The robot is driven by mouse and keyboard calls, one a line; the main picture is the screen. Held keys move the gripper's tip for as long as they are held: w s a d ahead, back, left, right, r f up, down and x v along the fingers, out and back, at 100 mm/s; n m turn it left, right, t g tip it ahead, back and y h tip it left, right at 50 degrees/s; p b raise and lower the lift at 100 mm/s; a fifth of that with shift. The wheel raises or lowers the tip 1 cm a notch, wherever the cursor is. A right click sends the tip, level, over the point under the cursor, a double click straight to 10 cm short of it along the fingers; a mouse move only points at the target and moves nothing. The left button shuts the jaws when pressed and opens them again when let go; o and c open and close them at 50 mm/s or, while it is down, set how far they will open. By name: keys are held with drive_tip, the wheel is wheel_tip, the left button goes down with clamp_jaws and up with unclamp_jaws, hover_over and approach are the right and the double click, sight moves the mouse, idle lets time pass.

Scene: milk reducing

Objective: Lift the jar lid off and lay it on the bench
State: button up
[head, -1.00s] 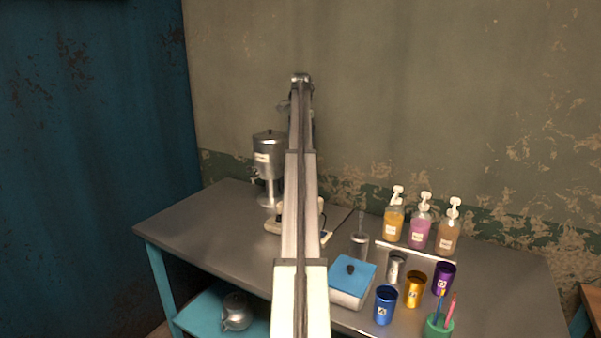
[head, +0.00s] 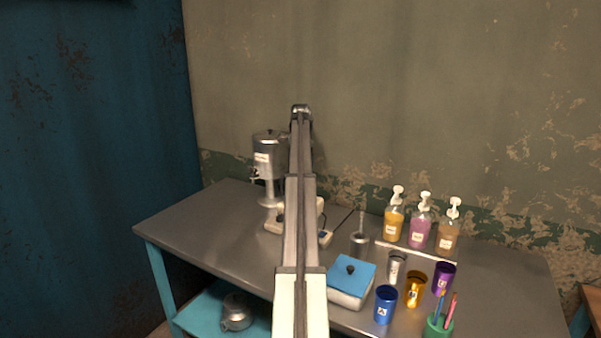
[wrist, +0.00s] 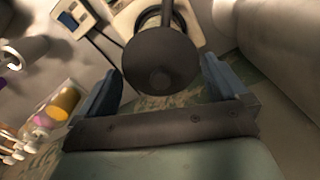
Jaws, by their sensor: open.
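In the wrist view my gripper (wrist: 161,66) is open, with a blue-grey finger on each side. A dark round piece (wrist: 158,68) with a small raised middle shows between the fingers, with a gap to each finger. It looks like a lid or a knob on a dark stem; I cannot tell for sure that it is the jar lid. No jar body can be made out below it. In the head view my own arm hides the gripper and what is in front of it.
A pale device (head: 272,224) with a cable stands on the bench (head: 205,225) behind my arm. A metal tank (head: 268,160) is left of it. The bench's left part is bare.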

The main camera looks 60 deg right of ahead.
drive_tip(key=shift+c, duration=0.3)
drive_tip(key=shift+f, duration=0.1)
drive_tip(key=c, duration=1)
